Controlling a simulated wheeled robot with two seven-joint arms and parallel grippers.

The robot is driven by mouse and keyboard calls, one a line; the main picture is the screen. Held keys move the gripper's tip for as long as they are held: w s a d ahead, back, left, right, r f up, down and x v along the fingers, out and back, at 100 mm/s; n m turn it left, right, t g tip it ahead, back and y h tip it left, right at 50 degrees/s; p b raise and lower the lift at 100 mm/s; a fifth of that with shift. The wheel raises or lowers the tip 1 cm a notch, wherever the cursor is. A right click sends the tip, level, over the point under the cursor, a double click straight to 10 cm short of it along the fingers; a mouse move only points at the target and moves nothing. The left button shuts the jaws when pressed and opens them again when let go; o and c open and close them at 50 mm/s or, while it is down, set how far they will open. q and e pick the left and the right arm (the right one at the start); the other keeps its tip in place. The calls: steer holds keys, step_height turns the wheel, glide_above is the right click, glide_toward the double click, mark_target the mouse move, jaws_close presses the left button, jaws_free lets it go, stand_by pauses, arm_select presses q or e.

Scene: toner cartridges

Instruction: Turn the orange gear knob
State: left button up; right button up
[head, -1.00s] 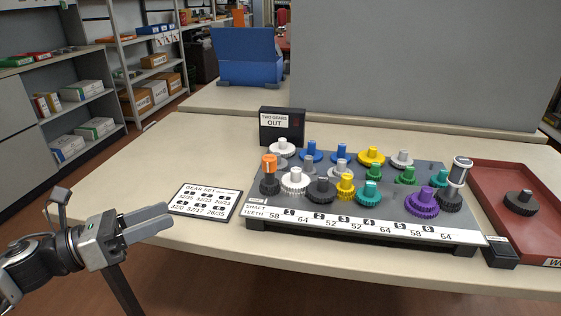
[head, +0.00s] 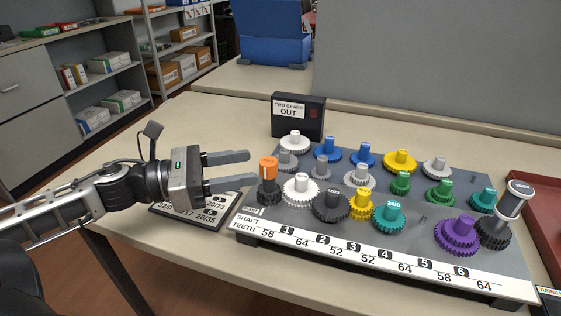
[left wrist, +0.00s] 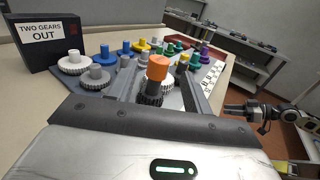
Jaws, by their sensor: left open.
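The orange gear knob (head: 268,168) stands upright on a dark gear at the left end of the gear board (head: 395,245). In the left wrist view the orange knob (left wrist: 158,68) shows straight ahead, between the lines of my two fingers. My left gripper (head: 252,168) is open and empty, level in the air over the card at the board's left. Its fingertips are just left of the knob, one farther back and one nearer. Contact cannot be made out. My right gripper (left wrist: 268,110) shows small at the right of the left wrist view; its jaws are unclear.
A white gear (head: 301,188) and several coloured gears stand close right of the knob. A black box (head: 298,117) marked "TWO GEARS OUT" stands behind. A gear-set card (head: 212,215) lies under my left gripper. A red tray (head: 540,205) is at the far right.

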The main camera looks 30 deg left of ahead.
arm_select(q)
steer(key=b, duration=0.2)
glide_above(280, 191)
stand_by(0.4)
steer(key=c, duration=1)
